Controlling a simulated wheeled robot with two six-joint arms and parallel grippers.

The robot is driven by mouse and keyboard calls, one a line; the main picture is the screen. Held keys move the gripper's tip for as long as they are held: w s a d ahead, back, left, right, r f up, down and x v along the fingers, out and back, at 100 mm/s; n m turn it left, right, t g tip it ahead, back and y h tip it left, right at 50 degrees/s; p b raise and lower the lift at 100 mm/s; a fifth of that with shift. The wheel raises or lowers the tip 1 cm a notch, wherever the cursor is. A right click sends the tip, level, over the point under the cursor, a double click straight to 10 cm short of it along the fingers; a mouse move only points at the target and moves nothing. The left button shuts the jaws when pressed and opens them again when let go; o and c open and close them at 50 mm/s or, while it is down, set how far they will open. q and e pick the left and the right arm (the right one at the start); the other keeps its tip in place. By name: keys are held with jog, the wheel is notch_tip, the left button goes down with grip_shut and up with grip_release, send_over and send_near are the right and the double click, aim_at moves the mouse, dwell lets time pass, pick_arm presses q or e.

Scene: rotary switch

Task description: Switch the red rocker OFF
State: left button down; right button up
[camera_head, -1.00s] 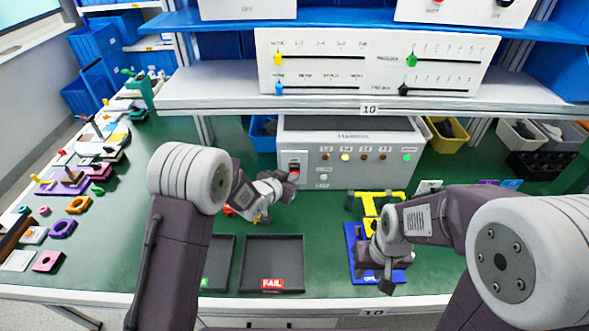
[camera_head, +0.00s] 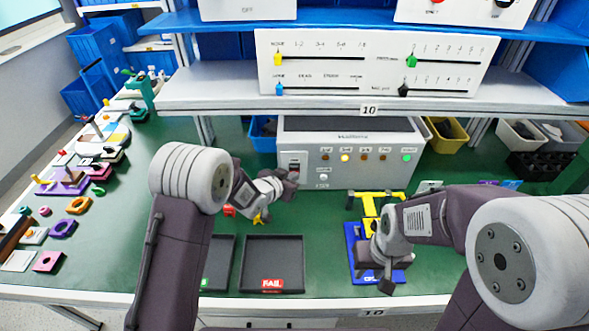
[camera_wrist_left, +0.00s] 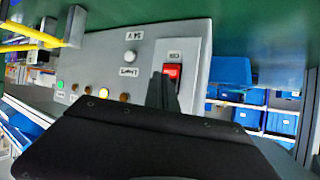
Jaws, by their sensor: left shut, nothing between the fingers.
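The red rocker (camera_wrist_left: 173,72) sits in a pale switch plate on the grey control box (camera_head: 350,160). In the left wrist view it shows just beyond my left gripper (camera_wrist_left: 162,88), whose dark fingers are shut and empty. The fingers overlap the rocker's lower edge in that view; I cannot tell whether they touch it. In the head view my left gripper (camera_head: 290,180) is in front of the lower part of the switch plate (camera_head: 294,158) and hides the rocker. My right gripper (camera_head: 387,278) points down over the blue tray; its fingers are too unclear to judge.
A black FAIL tray (camera_head: 272,262) lies in front of the box. A blue tray (camera_head: 355,262) with a yellow part (camera_head: 371,205) is at its right. A slider panel (camera_head: 375,62) stands on the shelf above.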

pick_arm(q)
jog(key=shift+w, duration=0.45)
pick_arm(e)
jog(key=shift+r, duration=0.15)
dwell(0.5)
pick_arm(q)
jog(key=shift+s, duration=0.15)
jog(key=shift+s, duration=0.7)
pick_arm(e)
jog(key=shift+f, duration=0.3)
pick_arm(q)
jog(key=shift+s+f+b, duration=0.1)
jog(key=shift+b, duration=0.2)
pick_arm(e)
jog(key=shift+f, duration=0.1)
jog(key=shift+f+b, duration=0.7)
jog(key=shift+b, duration=0.05)
jog(key=shift+f, duration=0.2)
pick_arm(q)
jog(key=s, duration=0.4)
jog(key=shift+s+f, duration=0.3)
jog(key=shift+s, duration=0.05)
jog(key=shift+r, duration=0.1)
pick_arm(e)
jog(key=shift+r, duration=0.1)
